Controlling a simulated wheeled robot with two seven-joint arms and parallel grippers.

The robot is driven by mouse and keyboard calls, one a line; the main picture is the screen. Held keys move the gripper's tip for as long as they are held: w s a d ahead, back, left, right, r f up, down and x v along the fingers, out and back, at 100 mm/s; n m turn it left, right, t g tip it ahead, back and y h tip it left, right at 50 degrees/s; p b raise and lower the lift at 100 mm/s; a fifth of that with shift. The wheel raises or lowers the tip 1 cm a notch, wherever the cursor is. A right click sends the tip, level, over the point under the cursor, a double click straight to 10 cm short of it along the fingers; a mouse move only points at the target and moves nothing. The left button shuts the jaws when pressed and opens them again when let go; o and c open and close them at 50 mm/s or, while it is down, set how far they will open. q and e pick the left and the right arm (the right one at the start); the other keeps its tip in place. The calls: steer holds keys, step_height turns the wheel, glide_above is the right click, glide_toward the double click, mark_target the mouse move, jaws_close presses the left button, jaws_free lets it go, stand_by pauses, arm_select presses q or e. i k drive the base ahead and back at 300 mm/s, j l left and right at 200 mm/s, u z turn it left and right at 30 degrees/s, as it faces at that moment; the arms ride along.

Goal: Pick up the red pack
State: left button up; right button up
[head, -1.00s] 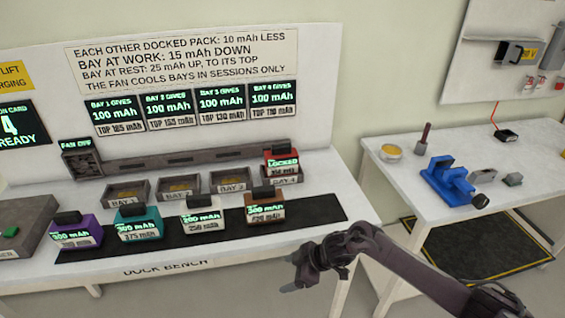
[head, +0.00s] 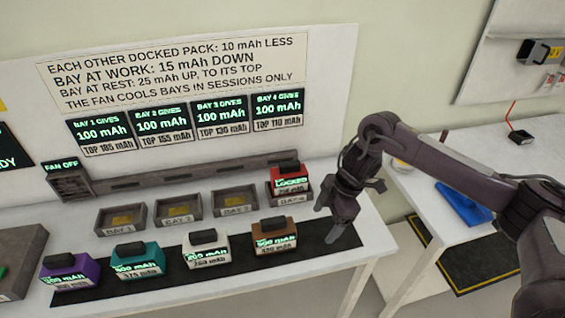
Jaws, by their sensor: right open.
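The red pack (head: 289,181) sits in bay 4 (head: 296,198) at the right end of the row of bays on the dock bench. It has a black handle on top, and its green display reads LOCKED. My right gripper (head: 332,225) is open and empty. It hangs to the right of the red pack and a little nearer, apart from it, fingers pointing down by the right end of the black mat. My left gripper is not in view.
Purple (head: 70,273), teal (head: 138,262), white (head: 206,250) and brown (head: 275,238) packs stand on the black mat (head: 330,252) in front. Bays 1 (head: 121,219), 2 (head: 179,208) and 3 (head: 234,204) are empty. A second table (head: 430,200) stands to the right.

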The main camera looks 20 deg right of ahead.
mark_target(291, 178)
steer(key=i, duration=0.9)
